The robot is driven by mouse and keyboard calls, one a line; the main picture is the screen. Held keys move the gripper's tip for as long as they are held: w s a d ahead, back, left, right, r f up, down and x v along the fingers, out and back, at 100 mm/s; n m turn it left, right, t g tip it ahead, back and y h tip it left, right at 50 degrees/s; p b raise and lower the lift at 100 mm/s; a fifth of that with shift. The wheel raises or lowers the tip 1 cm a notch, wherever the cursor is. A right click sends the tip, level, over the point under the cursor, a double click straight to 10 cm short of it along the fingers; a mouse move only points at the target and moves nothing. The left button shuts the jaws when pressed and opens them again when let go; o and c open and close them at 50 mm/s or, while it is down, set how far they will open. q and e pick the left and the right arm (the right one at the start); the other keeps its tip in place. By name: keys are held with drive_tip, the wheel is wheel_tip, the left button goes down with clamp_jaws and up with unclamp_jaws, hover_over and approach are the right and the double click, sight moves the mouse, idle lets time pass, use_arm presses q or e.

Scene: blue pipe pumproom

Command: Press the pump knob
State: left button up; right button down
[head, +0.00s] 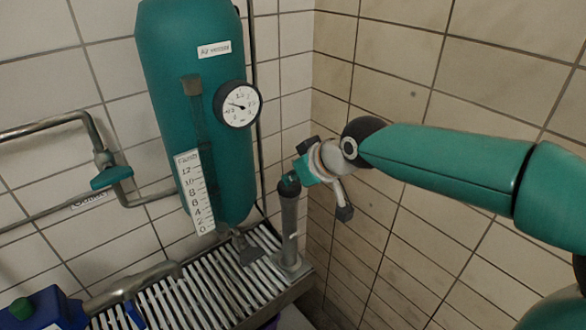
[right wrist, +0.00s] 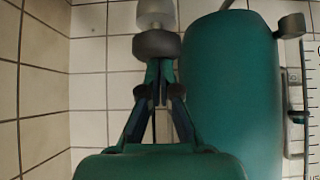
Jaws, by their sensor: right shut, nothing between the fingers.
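My right gripper (head: 290,182) comes in from the right in the head view. Its fingertips are at the top of a grey upright post (head: 289,230) beside the teal tank. In the right wrist view the gripper (right wrist: 156,68) is shut and empty. Its tips are at the near edge of a dark grey round knob (right wrist: 156,44) with a pale cylinder beyond it. I cannot tell whether the tips touch the knob. My left gripper is not in view.
The teal tank (head: 180,60) bears a pressure gauge (head: 237,103) and a white level scale (head: 196,192). A slatted metal grate (head: 195,290) lies below. A grey pipe with a teal valve handle (head: 111,178) is at left. A blue item (head: 55,308) sits at lower left. Tiled walls enclose the corner.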

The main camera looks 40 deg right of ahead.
drive_tip(key=shift+s+a+f, duration=0.1)
drive_tip(key=shift+s+f, duration=0.05)
drive_tip(key=shift+f, duration=0.4)
drive_tip(key=shift+r+p, duration=0.45)
wheel_tip(320, 180, up, 5)
drive_tip(key=p, duration=0.2)
drive_tip(key=shift+f+p, duration=0.2)
drive_tip(key=shift+p, duration=0.2)
drive_tip(key=b+v, duration=0.1)
drive_tip(key=v, duration=0.8)
drive_tip(key=shift+s, duration=0.15)
